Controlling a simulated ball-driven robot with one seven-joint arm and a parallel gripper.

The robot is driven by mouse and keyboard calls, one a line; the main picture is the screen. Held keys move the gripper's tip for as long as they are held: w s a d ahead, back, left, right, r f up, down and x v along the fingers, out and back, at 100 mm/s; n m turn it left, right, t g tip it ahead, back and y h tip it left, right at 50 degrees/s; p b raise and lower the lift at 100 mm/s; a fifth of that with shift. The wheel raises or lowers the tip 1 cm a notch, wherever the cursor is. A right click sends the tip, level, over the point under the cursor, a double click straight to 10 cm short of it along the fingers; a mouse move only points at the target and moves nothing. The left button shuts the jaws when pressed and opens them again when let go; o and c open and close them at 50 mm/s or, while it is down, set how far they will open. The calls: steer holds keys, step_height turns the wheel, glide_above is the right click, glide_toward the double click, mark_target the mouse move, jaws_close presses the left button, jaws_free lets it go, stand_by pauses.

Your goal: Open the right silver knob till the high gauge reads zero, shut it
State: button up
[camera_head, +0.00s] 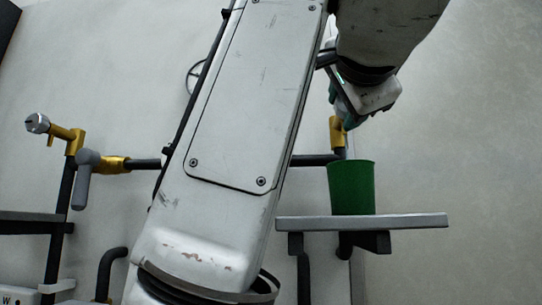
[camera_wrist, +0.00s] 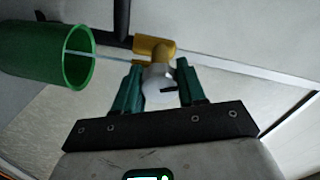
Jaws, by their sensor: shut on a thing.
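My gripper (camera_wrist: 160,67) is shut on the right silver knob (camera_wrist: 158,86) in the wrist view, one green finger on each side of it. The knob sits on a brass valve (camera_wrist: 154,47). A thin pale line, like a water jet, runs from beside the valve into the green cup (camera_wrist: 78,57). In the head view my gripper (camera_head: 347,108) is partly hidden behind my arm, just above the brass valve (camera_head: 337,136) and the green cup (camera_head: 351,188). The left silver knob (camera_head: 37,123) stands free on its own brass valve. I see no readable gauge.
The cup stands on a grey shelf (camera_head: 400,221) at the right. A spoked round thing (camera_head: 194,75) on the wall is half hidden by my arm. A grey lever (camera_head: 86,178) hangs at left on dark pipes. The wall at right is clear.

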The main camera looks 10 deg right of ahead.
stand_by(0.4)
steer(key=o, duration=1)
steer(key=shift+o, duration=0.2)
steer(key=shift+s, duration=0.1)
steer(key=b+v, duration=0.1)
steer(key=v, duration=0.9)
steer(key=shift+s+a+b, duration=0.15)
steer(key=shift+s+b, duration=0.15)
steer(key=shift+b, duration=0.1)
